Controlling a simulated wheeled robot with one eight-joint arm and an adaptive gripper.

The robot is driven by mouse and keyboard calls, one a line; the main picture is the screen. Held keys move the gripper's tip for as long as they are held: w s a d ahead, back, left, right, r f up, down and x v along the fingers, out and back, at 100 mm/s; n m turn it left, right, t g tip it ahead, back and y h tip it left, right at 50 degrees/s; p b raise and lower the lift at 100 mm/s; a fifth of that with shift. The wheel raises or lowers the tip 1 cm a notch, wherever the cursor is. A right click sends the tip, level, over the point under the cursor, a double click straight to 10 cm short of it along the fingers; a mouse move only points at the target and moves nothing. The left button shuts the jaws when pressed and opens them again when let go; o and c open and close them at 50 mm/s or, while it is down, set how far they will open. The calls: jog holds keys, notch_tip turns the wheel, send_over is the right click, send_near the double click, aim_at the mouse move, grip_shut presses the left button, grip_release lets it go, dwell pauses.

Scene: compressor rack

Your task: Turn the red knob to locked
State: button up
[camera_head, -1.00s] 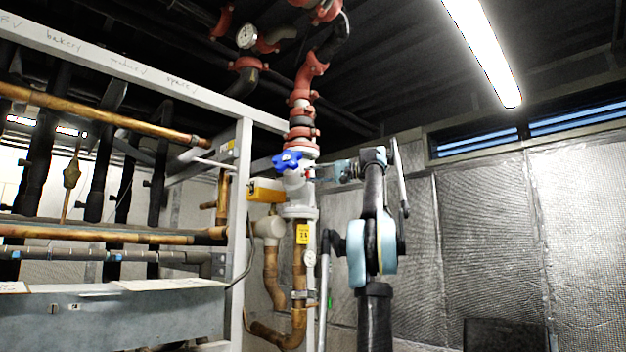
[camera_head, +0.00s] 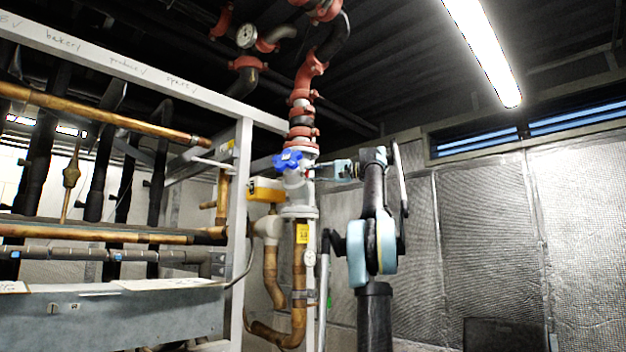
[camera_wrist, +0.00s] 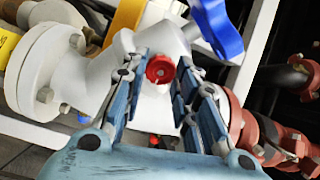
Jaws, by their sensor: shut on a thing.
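The red knob (camera_wrist: 160,69) is small and round and sits on the white valve body (camera_wrist: 100,75), facing the wrist camera. My gripper (camera_wrist: 162,82) has one blue, black-padded finger on each side of the knob and is shut on it. In the head view my gripper (camera_head: 318,171) reaches in from the right against the white valve (camera_head: 297,187), just below the blue handwheel (camera_head: 288,160). The knob is too small and covered to make out clearly there. I cannot read any locked mark or the knob's angle.
The blue handwheel also shows at the top of the wrist view (camera_wrist: 218,25). A yellow box (camera_head: 265,190) is left of the valve, red pipe couplings (camera_head: 302,120) above it, and a copper pipe (camera_head: 300,265) below. A grey rack post (camera_head: 240,220) stands left. The right is open.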

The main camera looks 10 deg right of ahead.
jog(key=o, duration=1.1)
jog(key=shift+w+f, duration=0.15)
jog(key=shift+c, duration=0.2)
jog(key=shift+d, duration=0.2)
jog(key=v, duration=1.1)
jog(key=shift+d, duration=0.3)
